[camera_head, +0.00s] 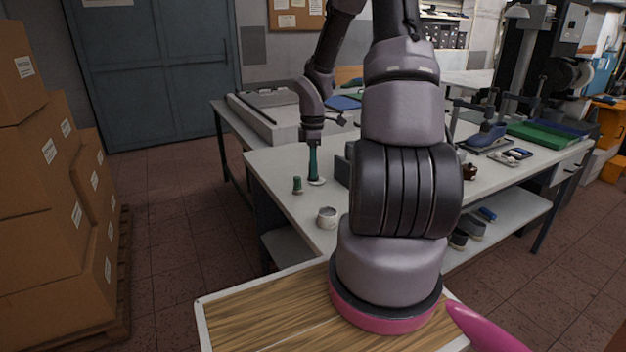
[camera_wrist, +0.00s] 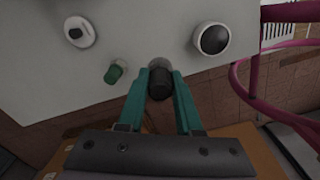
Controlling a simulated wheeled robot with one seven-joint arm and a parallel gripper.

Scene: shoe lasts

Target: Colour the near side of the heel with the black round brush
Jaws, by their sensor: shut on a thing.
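My gripper (camera_head: 313,168) points down above the left end of the white worktable, its teal fingers shut on a dark, round-ended thing. In the wrist view this thing, seemingly the black round brush (camera_wrist: 160,84), sits between the fingertips (camera_wrist: 161,75); its lower part cannot be made out. A white pot (camera_head: 327,218) stands near the table's front corner; in the wrist view it has a dark round inside (camera_wrist: 212,39). A blue-grey shoe or last (camera_head: 487,138) sits on a stand at the back right, apart from my gripper. Its heel cannot be made out.
A small green cylinder (camera_head: 297,185) and a white dish-like item (camera_head: 316,182) stand near the gripper. A tray of small items (camera_head: 512,156) and a dark red jar (camera_head: 469,172) are farther right. Stacked boxes (camera_head: 60,190) stand on the left floor.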

